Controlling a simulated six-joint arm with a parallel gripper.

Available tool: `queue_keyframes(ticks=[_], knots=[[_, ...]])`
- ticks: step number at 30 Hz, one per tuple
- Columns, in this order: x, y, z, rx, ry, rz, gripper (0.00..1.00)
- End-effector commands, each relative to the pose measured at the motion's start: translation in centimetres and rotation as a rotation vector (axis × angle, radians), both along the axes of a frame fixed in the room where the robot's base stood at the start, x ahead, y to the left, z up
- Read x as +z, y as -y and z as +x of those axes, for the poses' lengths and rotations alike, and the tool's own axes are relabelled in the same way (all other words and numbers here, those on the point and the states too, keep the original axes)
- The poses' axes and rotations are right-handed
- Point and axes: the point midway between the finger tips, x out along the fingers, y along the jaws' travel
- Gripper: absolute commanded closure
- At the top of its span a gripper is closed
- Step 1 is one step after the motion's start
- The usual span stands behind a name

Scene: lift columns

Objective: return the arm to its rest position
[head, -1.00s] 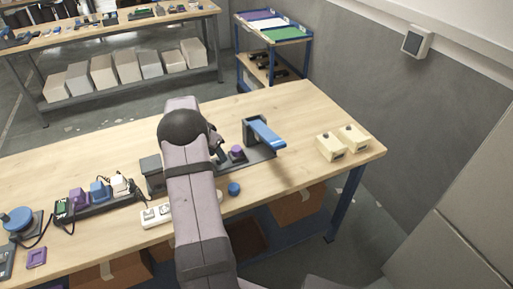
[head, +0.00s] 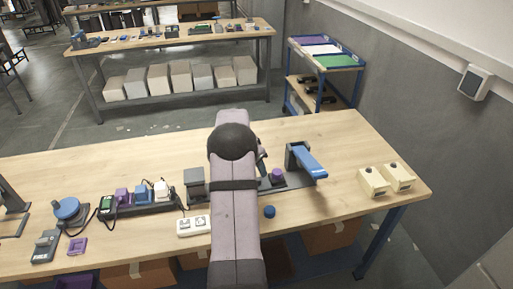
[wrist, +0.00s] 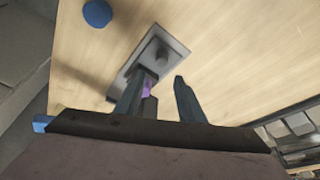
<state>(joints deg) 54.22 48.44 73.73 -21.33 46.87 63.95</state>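My arm reaches over the workbench (head: 345,140) in the head view, and its links hide most of my gripper (head: 262,162). In the wrist view my gripper (wrist: 160,88) shows two dark fingers standing apart, with no object clearly held between them. A grey plate with a round post (wrist: 162,55) lies beyond the fingers. A purple part (wrist: 148,88) shows beside the left finger and is partly hidden by it. In the head view a purple piece (head: 277,175) sits on a dark base by a blue-armed stand (head: 308,161).
A blue round knob (head: 269,211) lies near the bench's front edge, also in the wrist view (wrist: 97,13). A white socket strip (head: 193,226) and a dark rack of colored blocks (head: 140,205) are left. Two cream boxes (head: 373,182) stand right. The bench's back right is clear.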

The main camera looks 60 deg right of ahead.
Motion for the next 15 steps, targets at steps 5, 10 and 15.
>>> queue_keyframes(ticks=[5, 10, 15], knots=[[0.3, -0.9, 0.7, 0.028, -0.001, 0.006, 0.64], [1.4, -5.5, 3.6, 0.183, -0.02, 0.04, 0.64], [3.1, -14.9, 6.9, 0.472, -0.056, 0.103, 0.64]])
